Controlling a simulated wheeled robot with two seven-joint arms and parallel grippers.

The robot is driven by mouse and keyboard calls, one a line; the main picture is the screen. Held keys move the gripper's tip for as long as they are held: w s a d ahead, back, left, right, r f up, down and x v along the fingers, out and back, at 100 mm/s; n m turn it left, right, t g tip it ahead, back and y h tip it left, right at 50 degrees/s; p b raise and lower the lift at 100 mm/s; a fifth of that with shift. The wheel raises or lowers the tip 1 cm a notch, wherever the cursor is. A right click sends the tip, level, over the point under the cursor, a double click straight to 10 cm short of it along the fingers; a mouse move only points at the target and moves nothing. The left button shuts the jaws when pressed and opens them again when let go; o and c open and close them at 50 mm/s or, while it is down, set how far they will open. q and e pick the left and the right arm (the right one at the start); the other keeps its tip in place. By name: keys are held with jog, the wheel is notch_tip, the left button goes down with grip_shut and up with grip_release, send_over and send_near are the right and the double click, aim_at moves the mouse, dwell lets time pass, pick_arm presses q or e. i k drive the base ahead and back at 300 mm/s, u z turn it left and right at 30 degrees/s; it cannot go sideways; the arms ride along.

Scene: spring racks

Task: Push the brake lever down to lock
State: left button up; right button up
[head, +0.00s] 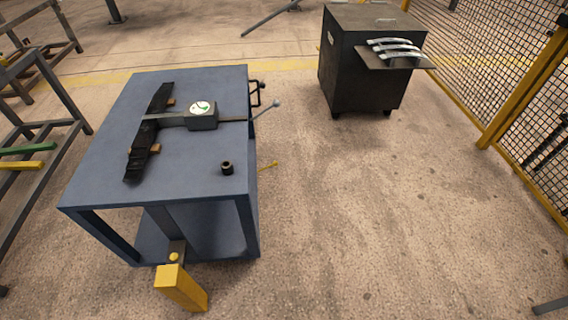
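A blue steel table (110,165) stands at left centre. At its near side, low down, a dark bar (177,250) carries a yellow block-shaped pedal (182,288), which sticks out toward me and looks tilted. This may be the brake lever; the picture does not label it. A grey rod with a ball end (275,104) sticks out up and right from the table's right edge. A small thin yellow piece (267,165) shows low at the right side. Neither of my grippers is in view, and nothing of mine touches the table.
On the table are a dark leaf-shaped bar (157,100), a grey box with a round dial (202,116) and a small dark cylinder (227,168). A dark cabinet (350,60) with curved metal strips stands behind right. Yellow-framed mesh fencing lines the right. Floor at right centre is clear.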

aim_at(275, 162)
jog(key=z, duration=1.5)
jog(key=i, duration=2.2)
jog(key=u, duration=4.05)
